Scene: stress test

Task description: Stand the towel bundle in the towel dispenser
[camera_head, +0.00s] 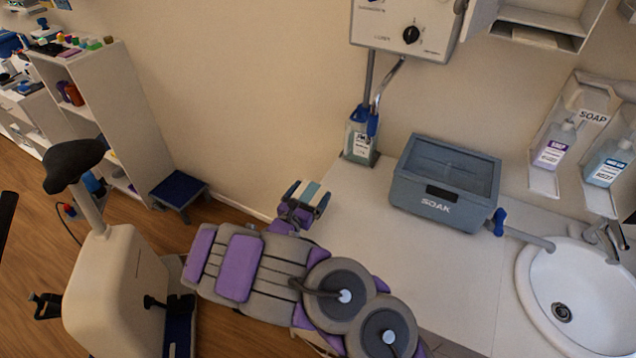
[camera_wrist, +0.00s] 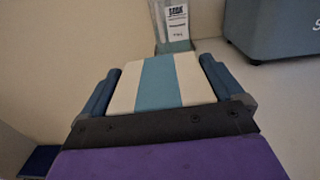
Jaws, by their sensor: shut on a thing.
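The towel bundle (camera_head: 311,193) has white and blue-green stripes. My gripper (camera_head: 305,198) is shut on it, with a blue finger at each side, left of the counter's back corner in the head view. In the wrist view, the towel bundle (camera_wrist: 158,82) fills the space between the fingers of my gripper (camera_wrist: 160,72), its stripes running away from the palm. Its underside is hidden. No towel dispenser is labelled; an open white wall compartment (camera_head: 540,18) at the upper right is partly cut off, and I cannot tell whether it is the dispenser.
The counter (camera_head: 440,265) holds a grey-blue SOAK box (camera_head: 447,182), a clear labelled container (camera_head: 360,137) and a sink (camera_head: 580,295). Soap bottles (camera_head: 555,145) stand in wall holders. A white wall unit (camera_head: 405,28) hangs above. An exercise bike (camera_head: 115,285) and blue step stool (camera_head: 178,188) stand left.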

